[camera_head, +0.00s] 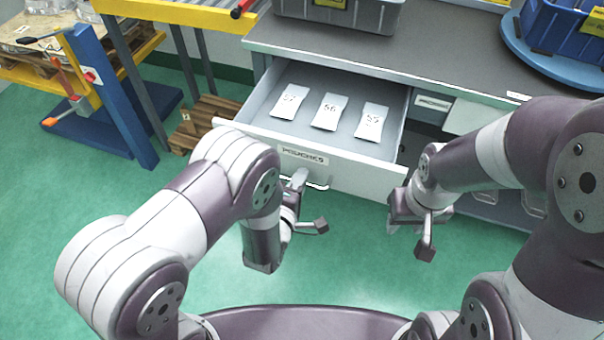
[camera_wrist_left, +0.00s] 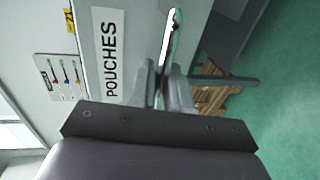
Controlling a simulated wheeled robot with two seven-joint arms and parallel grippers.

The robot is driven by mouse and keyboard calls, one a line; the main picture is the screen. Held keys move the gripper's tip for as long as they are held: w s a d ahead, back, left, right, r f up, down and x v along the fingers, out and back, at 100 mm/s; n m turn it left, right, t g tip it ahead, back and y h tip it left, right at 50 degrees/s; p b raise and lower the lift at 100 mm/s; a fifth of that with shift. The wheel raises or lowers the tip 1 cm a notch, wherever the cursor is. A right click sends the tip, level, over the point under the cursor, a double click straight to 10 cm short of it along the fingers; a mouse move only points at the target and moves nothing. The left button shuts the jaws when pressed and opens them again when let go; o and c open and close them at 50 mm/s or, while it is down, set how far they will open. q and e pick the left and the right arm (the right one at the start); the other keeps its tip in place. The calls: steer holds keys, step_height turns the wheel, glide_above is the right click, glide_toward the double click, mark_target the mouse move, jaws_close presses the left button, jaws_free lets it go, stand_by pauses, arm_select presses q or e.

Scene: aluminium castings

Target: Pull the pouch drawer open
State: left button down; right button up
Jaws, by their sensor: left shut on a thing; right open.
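The pouch drawer (camera_head: 228,125) stands pulled out from the workbench. Three white pouches numbered 57, 56 (camera_head: 329,112) and 55 lie in a row inside it. Its front bears the label POUCHES (camera_head: 303,157), which also shows in the left wrist view (camera_wrist_left: 110,52). My left gripper (camera_head: 298,180) is at the drawer front, shut on the drawer handle (camera_head: 318,186). In the left wrist view the handle (camera_wrist_left: 172,30) rises from between the fingers (camera_wrist_left: 161,88).
The workbench top (camera_head: 400,42) carries a grey crate (camera_head: 340,15) and a blue bin (camera_head: 552,27) on a round blue stand. A wooden pallet (camera_head: 205,118) and a blue post (camera_head: 110,95) stand left of the drawer. Green floor (camera_head: 345,235) is clear before the drawer.

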arm_select(q)
steer(key=shift+s+a, duration=0.15)
steer(key=shift+s, duration=0.2)
arm_select(e)
steer(key=shift+s, duration=0.15)
arm_select(q)
steer(key=c, duration=1.3)
jaws_free()
